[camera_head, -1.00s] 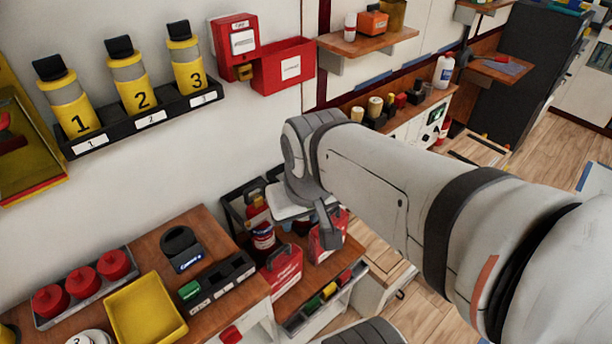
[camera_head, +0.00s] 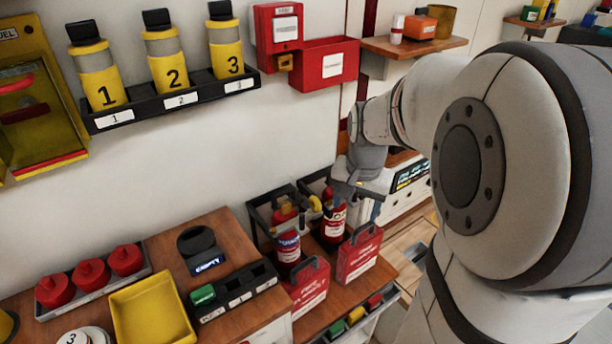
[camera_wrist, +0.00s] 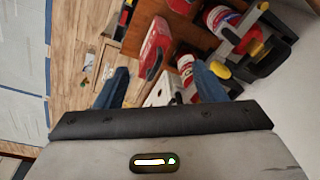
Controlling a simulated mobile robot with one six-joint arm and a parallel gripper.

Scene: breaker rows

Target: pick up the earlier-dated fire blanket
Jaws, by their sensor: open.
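Two red fire blanket cases with dark handles stand on the wooden bench in the head view. The left case (camera_head: 307,291) is nearer, and the right case (camera_head: 358,256) is farther along. Their white lettering is too small for me to read a date. My gripper (camera_head: 372,200) is above and behind the right case, apart from both. In the wrist view my gripper (camera_wrist: 162,82) has its blue fingers spread and empty. A red case (camera_wrist: 153,46) shows beyond the fingers there; I cannot tell which one it is.
Red extinguishers (camera_head: 288,247) stand in black holders (camera_head: 262,222) behind the cases, against the wall. A yellow tray (camera_head: 152,310) and a black slotted rack (camera_head: 238,293) lie on the left counter. A red wall box (camera_head: 325,65) hangs above.

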